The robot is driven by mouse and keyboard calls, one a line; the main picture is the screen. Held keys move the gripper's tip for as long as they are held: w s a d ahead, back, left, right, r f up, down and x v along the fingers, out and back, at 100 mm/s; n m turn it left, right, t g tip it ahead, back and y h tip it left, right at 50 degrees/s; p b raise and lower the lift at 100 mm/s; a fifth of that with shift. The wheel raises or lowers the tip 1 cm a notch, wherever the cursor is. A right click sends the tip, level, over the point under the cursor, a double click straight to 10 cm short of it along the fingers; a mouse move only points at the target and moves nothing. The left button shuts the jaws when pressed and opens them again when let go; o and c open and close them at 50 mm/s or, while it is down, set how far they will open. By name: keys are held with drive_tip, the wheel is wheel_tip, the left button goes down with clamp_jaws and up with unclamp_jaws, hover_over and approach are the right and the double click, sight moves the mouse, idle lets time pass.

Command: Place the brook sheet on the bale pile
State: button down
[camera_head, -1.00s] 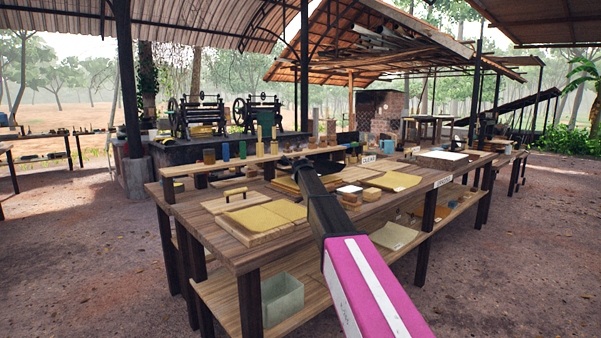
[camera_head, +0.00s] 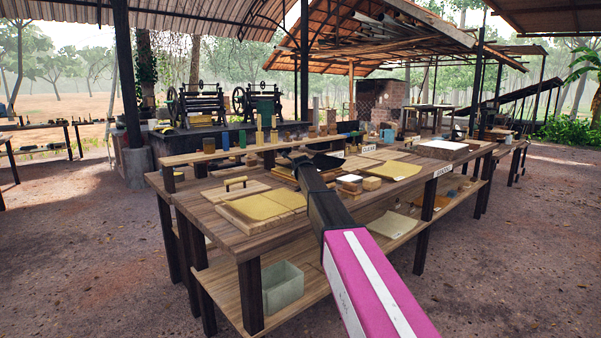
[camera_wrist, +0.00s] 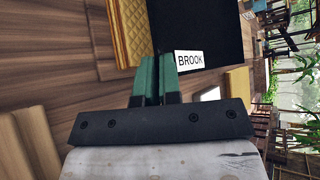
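The brook sheet (camera_wrist: 200,25) is a dark, nearly black panel with a white BROOK label at its lower edge in the wrist view. My gripper (camera_wrist: 158,62) has green fingers, close together on the edge of this dark sheet. In the head view the dark sheet (camera_head: 326,161) shows at the end of my arm, above the middle of the table; the fingertips are hidden there. No pile carries a readable bale label. Flat yellow sheets lie on a board at the left (camera_head: 262,204) and near the CLEAR sign (camera_head: 396,169); I cannot tell which stack is the bale pile.
The wooden table (camera_head: 215,222) has a raised back shelf with bottles and blocks. Small blocks (camera_head: 350,184) stand right of my arm. A white-topped stack (camera_head: 442,147) stands at the far right end. In the wrist view, a yellow quilted piece (camera_wrist: 130,30) lies beside the dark sheet.

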drive_tip(key=shift+f, duration=0.35)
drive_tip(key=c, duration=1.2)
unclamp_jaws()
drive_tip(key=shift+f, duration=0.1)
drive_tip(key=shift+s, duration=0.1)
drive_tip(key=v, duration=1)
drive_tip(key=shift+s, duration=0.3)
